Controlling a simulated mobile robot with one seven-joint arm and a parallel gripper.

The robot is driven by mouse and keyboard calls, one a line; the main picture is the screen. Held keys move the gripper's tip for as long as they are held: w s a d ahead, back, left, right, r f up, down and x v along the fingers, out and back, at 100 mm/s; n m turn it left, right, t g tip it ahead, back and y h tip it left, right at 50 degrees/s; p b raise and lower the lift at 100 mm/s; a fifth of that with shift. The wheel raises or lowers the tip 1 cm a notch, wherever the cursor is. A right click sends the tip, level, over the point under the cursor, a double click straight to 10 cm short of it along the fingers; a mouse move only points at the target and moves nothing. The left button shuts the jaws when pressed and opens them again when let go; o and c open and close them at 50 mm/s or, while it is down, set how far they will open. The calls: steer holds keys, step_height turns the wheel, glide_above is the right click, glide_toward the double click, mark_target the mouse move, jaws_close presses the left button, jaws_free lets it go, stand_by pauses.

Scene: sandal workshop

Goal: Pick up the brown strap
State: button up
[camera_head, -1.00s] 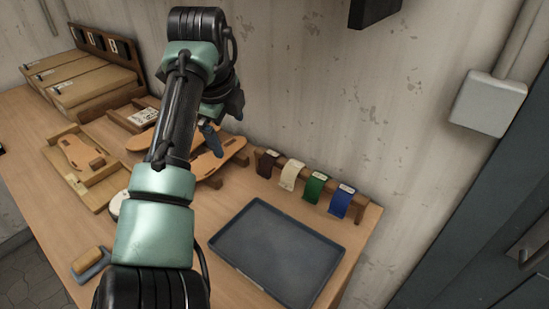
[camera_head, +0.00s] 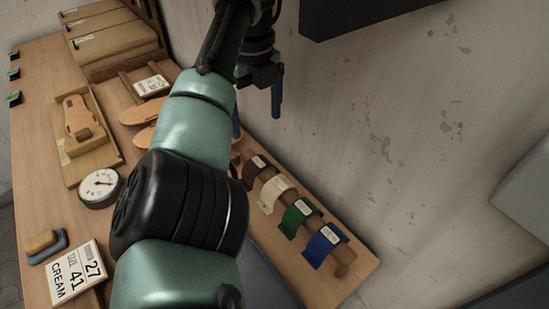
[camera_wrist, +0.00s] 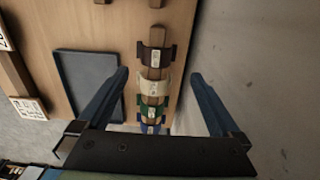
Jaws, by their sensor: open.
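The brown strap (camera_head: 258,169) is draped over a wooden bar (camera_head: 343,259), at the far end of a row of straps, and carries a pale label. In the wrist view the brown strap (camera_wrist: 155,57) lies beyond the fingertips, between their lines and left of centre. My gripper (camera_head: 258,112) is raised above the table near the wall, its blue fingers pointing down. In the wrist view my gripper (camera_wrist: 159,76) is open and empty, with a finger on each side of the strap row. It appears apart from the strap.
Cream (camera_head: 274,192), green (camera_head: 299,216) and blue (camera_head: 323,243) straps hang beside the brown one. The wall (camera_head: 400,120) stands close behind the bar. A dark tray (camera_wrist: 84,80) lies left of the bar. A CREAM 41 card (camera_head: 76,273) and a round dial (camera_head: 100,187) are on the table.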

glide_above(258, 162)
steer(key=f, duration=0.4)
steer(key=w+f, duration=0.1)
steer(key=f, duration=0.1)
steer(key=shift+f, duration=0.3)
steer(key=shift+s+d+f+p, duration=0.15)
steer(key=shift+f+p, duration=0.15)
steer(key=shift+f, duration=0.6)
steer(key=shift+s+a+f+p, duration=0.1)
steer(key=shift+s+f+p, duration=0.15)
steer(key=shift+f, duration=0.65)
steer(key=shift+s+d+f+p, duration=0.1)
steer(key=shift+f+p, duration=0.2)
steer(key=shift+f, duration=0.6)
steer(key=shift+c, duration=0.3)
steer(key=c, duration=0.9)
